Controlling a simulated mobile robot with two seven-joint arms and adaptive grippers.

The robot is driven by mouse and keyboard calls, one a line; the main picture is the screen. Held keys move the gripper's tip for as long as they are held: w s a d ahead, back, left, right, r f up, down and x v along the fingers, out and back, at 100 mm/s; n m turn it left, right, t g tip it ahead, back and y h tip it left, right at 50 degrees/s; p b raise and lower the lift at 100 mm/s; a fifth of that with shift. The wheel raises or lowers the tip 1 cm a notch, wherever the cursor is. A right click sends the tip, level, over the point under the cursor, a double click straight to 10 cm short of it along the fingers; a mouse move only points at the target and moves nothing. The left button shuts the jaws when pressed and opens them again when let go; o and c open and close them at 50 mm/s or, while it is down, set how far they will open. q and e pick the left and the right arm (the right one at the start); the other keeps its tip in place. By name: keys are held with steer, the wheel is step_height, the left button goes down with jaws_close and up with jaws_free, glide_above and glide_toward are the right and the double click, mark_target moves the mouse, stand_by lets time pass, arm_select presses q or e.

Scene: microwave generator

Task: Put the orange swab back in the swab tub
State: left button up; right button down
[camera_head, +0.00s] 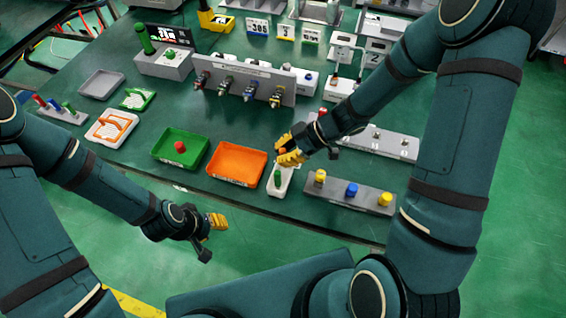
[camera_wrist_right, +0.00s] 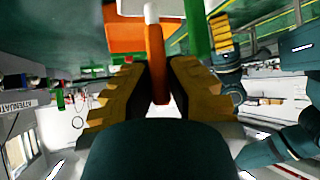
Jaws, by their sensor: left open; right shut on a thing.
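The orange swab (camera_wrist_right: 156,62) is between the yellow fingers of my right gripper (camera_wrist_right: 157,85) in the right wrist view, its white tip pointing away from the palm. In the head view my right gripper (camera_head: 290,150) is just above the far end of a small white tub (camera_head: 277,191), which looks like the swab tub. A green swab (camera_head: 277,178) stands in that tub. It cannot be told whether the orange swab's tip is inside the tub. My left gripper (camera_head: 216,222) is open and empty, off the front edge of the table.
An orange tray (camera_head: 237,176) and a green tray (camera_head: 168,157) with a red knob lie left of the tub. A grey strip (camera_head: 335,196) with yellow and blue knobs lies to its right. A grey panel (camera_head: 240,78) with connectors stands behind.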

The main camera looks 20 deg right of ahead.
steer(key=shift+f+b, duration=0.65)
steer(key=shift+f, duration=1.1)
steer(key=shift+f, duration=0.15)
steer(key=c, duration=1.4)
jaws_free()
steer(key=shift+r, duration=0.25)
steer(key=p+v, duration=0.4)
steer(key=v, duration=0.8)
steer(key=shift+f, duration=0.15)
